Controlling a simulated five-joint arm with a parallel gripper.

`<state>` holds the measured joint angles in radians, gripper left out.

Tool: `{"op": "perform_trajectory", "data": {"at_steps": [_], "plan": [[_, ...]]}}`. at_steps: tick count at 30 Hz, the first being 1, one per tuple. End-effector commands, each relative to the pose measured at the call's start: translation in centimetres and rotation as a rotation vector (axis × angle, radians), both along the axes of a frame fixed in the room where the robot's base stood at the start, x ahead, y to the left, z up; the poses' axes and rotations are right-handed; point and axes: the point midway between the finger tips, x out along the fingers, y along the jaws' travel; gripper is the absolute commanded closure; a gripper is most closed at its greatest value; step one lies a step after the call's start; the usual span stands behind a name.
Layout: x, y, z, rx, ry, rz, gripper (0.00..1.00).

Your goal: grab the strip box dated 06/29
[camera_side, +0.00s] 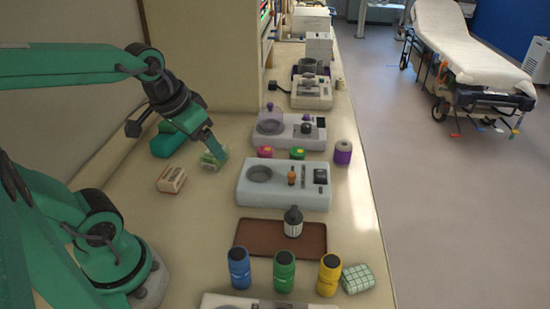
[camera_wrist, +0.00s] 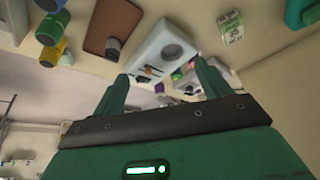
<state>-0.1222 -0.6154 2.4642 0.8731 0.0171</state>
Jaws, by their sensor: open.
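Two small boxes are on the counter in the side view. One is a green and white box (camera_side: 209,163), beside and partly behind my gripper (camera_side: 215,154). The other is a pale box with brown sides (camera_side: 171,180), nearer my base. In the wrist view my gripper (camera_wrist: 161,71) is open, with no box between its fingers. A green and white box (camera_wrist: 231,28) lies right of the fingers there, apart from them. It carries dark print, too small to read as a date. I cannot tell which box is dated 06/29.
A teal case (camera_side: 168,140) lies behind the boxes. White devices (camera_side: 283,199) line the counter to the right. A brown tray (camera_side: 260,237) bears a dark bottle. Blue, green and yellow canisters (camera_side: 284,271) stand in front. Bare counter surrounds the pale box.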

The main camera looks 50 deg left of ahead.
Motion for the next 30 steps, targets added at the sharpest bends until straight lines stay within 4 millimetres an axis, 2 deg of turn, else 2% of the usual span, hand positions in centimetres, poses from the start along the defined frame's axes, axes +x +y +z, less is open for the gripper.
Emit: {"op": "perform_trajectory", "data": {"at_steps": [6, 15, 23, 30], "plan": [[1.5, 4.0, -2.1, -0.009, 0.085, 0.122, 0.24], [2.2, 9.8, -5.6, -0.041, 0.193, 0.282, 0.24], [1.4, 15.0, -9.3, -0.087, 0.281, 0.419, 0.24], [-0.5, 19.3, -13.0, -0.141, 0.352, 0.534, 0.24]]}}
